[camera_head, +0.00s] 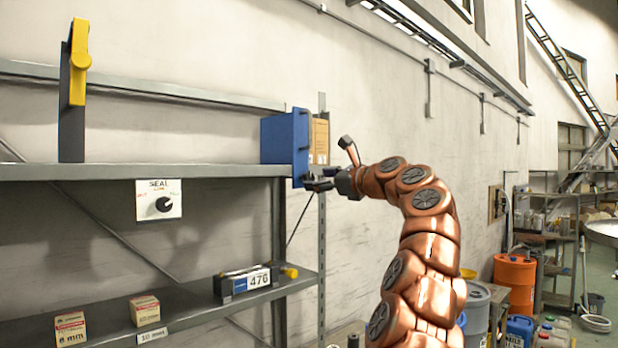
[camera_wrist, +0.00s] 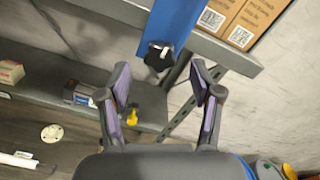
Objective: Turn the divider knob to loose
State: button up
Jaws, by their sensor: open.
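A blue divider (camera_head: 285,142) stands at the right end of the upper shelf, and its blue face shows in the wrist view (camera_wrist: 172,22). A dark knob (camera_wrist: 158,55) with a pale mark sits at the lower end of that face; I cannot read its setting. My gripper (camera_head: 319,183) is at the divider's lower right edge in the head view. In the wrist view my gripper (camera_wrist: 159,70) is open and empty, its fingers left and right of the knob's line. The knob appears beyond the fingertips, with no clear contact. In the head view I cannot make out the knob.
Cardboard boxes (camera_head: 320,141) stand behind the blue divider. A dark upright with a yellow handle (camera_head: 79,60) is at far left. A SEAL dial panel (camera_head: 159,200) hangs below the upper shelf (camera_head: 130,172). The lower shelf holds small boxes (camera_head: 145,310) and a 470-labelled unit (camera_head: 245,281).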

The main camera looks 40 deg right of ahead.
aim_at(311, 178)
jog(key=shift+w+d+r+p, duration=0.1)
jog(key=shift+w+p, duration=0.4)
jog(key=shift+w, duration=1.6)
jog(key=shift+c, duration=0.4)
jog(key=c, duration=1)
jog(key=shift+a, duration=0.2)
jog(key=shift+c, duration=0.4)
jog(key=shift+d, duration=0.2)
